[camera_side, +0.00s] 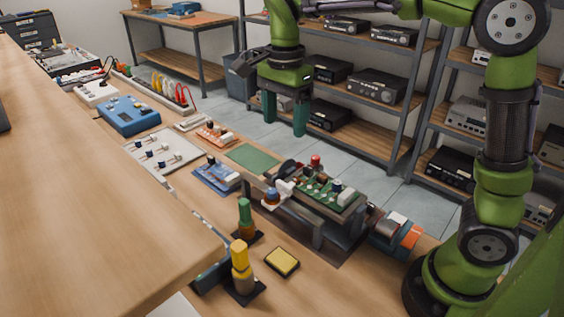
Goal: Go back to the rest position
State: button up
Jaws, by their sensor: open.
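My gripper (285,115) hangs from my green arm in the upper middle of the side view. Its two dark green fingers point down and stand apart, with nothing visible between them. It is above and behind the bench, clear of the objects on it. A green circuit board (326,192) with several components sits in a raised holder at the middle right of the bench.
A green mat (252,158), a blue device (128,114), a white component tray (163,151) and a yellow sponge (282,261) lie on the bench. Yellow (240,265) and green (246,218) upright tools stand in front. Shelves with electronics (376,86) stand behind.

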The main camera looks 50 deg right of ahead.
jog(key=shift+r, duration=0.6)
jog(key=s+d+f+n+t+y, duration=0.2)
jog(key=s+n+t, duration=0.5)
jog(key=s+n, duration=0.7)
jog(key=shift+s+f, duration=0.5)
jog(key=shift+s, duration=0.1)
